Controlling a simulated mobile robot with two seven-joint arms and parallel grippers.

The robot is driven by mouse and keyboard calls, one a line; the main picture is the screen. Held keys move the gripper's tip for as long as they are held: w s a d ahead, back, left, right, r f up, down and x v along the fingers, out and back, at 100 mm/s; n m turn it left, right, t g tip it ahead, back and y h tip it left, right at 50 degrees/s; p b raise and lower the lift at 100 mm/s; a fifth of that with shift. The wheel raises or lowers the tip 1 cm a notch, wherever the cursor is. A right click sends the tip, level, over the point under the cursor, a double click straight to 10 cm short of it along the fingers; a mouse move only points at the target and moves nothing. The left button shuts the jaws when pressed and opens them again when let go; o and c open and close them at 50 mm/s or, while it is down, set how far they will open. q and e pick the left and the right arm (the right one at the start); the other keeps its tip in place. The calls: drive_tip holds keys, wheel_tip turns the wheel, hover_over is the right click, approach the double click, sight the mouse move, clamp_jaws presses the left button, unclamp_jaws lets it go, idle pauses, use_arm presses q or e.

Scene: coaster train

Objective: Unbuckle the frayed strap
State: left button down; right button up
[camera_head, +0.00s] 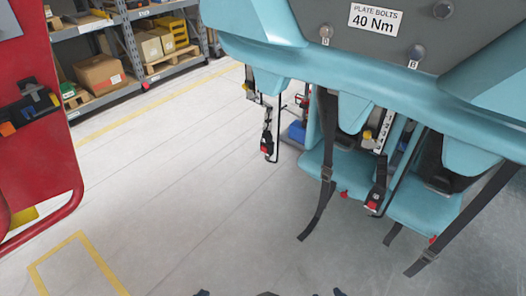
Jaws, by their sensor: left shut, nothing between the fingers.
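The light-blue coaster train car (375,50) fills the upper right. Several dark straps hang from its seats. One strap (326,140) hangs at the middle seat, its loose tail ending low toward the left. Another strap (465,220) slants down at the far right. A buckle with a red button (265,147) hangs at the car's left, and another red-button buckle (373,200) hangs between the seats. I cannot tell which strap is frayed. My left gripper (202,293) barely shows as a small dark part at the bottom edge, shut, empty and apart from the straps. My right gripper is not visible.
A red panel with a tubular frame (60,215) stands at the left and holds a dark tool with orange parts (30,106). Shelves with cardboard boxes (100,72) stand at the back left. The grey floor (170,190) between panel and car is clear.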

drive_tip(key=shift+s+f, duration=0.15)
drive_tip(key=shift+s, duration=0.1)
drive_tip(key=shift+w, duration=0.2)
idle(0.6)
